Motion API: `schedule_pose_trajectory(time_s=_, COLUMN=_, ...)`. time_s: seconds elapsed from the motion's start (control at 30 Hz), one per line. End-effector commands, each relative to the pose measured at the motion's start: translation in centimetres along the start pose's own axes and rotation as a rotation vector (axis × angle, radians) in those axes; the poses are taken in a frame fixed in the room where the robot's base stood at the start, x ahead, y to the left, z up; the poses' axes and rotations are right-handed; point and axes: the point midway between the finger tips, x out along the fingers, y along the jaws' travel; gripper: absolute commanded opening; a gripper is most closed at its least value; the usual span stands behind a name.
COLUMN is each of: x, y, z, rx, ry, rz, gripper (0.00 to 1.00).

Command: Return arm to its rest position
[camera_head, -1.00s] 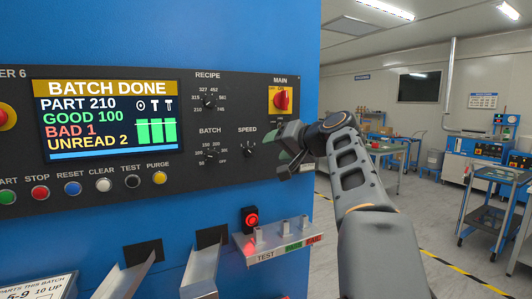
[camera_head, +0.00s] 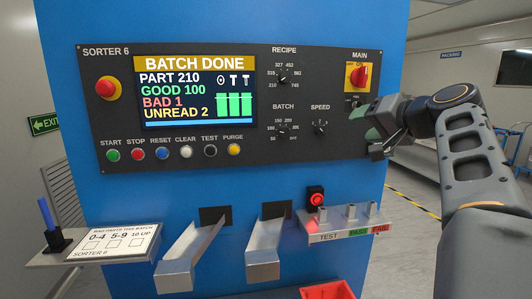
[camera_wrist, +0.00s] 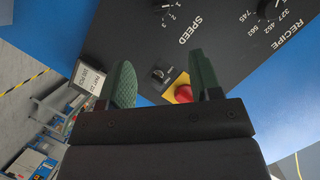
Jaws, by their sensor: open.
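My gripper (camera_head: 378,132) is at the right edge of the blue sorter's control panel (camera_head: 190,60), just below the red MAIN switch (camera_head: 362,76). In the wrist view its two green fingers (camera_wrist: 158,85) are apart, with nothing between them but the panel behind. My arm is bent and comes in from the lower right of the head view. Whether a finger touches the panel cannot be told.
The screen (camera_head: 195,92) reads BATCH DONE. Two metal chutes (camera_head: 190,255) and a TEST/PASS/FAIL shelf (camera_head: 345,225) stick out below the panel. A side shelf with a card (camera_head: 115,242) and blue pen (camera_head: 47,215) is at left.

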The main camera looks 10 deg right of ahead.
Motion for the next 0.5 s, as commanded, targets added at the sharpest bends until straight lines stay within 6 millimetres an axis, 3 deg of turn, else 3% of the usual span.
schedule_pose_trajectory(time_s=0.13, x=0.9, y=3.8, z=0.9, rx=0.042, ry=-0.016, rz=0.111, gripper=0.58)
schedule_pose_trajectory(time_s=0.23, x=1.9, y=8.5, z=3.9, rx=0.087, ry=-0.074, rz=0.257, gripper=0.58)
schedule_pose_trajectory(time_s=0.33, x=2.8, y=11.6, z=9.7, rx=0.084, ry=-0.204, rz=0.418, gripper=0.58)
schedule_pose_trajectory(time_s=0.5, x=2.4, y=13.3, z=20.6, rx=-0.055, ry=-0.456, rz=0.605, gripper=0.58)
